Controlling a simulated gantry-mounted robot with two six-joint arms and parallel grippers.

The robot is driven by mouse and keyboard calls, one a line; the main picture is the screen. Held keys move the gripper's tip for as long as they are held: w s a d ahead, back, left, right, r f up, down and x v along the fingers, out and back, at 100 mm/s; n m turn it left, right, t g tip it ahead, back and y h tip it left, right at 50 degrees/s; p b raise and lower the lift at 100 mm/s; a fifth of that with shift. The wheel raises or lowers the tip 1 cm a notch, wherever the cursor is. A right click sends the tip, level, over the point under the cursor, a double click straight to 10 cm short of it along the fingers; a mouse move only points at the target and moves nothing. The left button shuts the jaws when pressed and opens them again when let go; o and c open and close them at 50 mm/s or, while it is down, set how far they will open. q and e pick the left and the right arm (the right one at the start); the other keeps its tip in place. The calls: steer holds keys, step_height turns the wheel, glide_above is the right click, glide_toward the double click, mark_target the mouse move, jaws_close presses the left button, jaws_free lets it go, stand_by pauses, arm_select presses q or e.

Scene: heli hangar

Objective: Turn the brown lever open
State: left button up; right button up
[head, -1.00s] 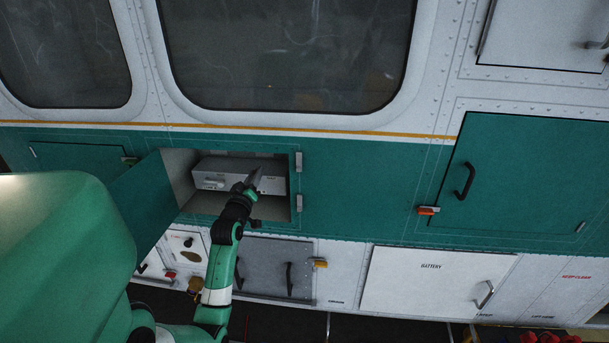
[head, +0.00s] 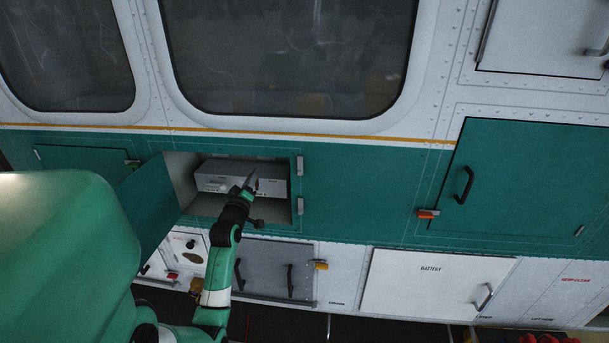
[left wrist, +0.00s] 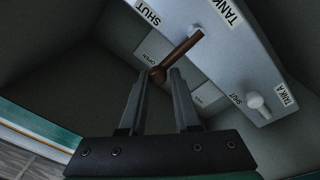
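The brown lever (left wrist: 178,55) shows in the left wrist view on the pale face of a valve box (left wrist: 225,55). In the head view my left gripper (head: 249,180) reaches into an open compartment in front of the box (head: 212,182), hiding the lever. My right gripper is not in view.
A second, white lever (left wrist: 257,101) sits on the same box, by TANK A and SHUT labels. The compartment's green door (head: 150,198) hangs open to the left. A grey panel with handles (head: 265,262) lies below; the green wall (head: 355,190) to the right is clear.

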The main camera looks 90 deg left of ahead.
arm_select(q)
steer(key=o, duration=0.4)
steer(key=shift+w+f, duration=0.1)
steer(key=shift+f, duration=0.15)
steer(key=shift+r, duration=0.1)
steer(key=b+v, duration=0.1)
steer(key=v, duration=1)
steer(key=shift+d, duration=0.3)
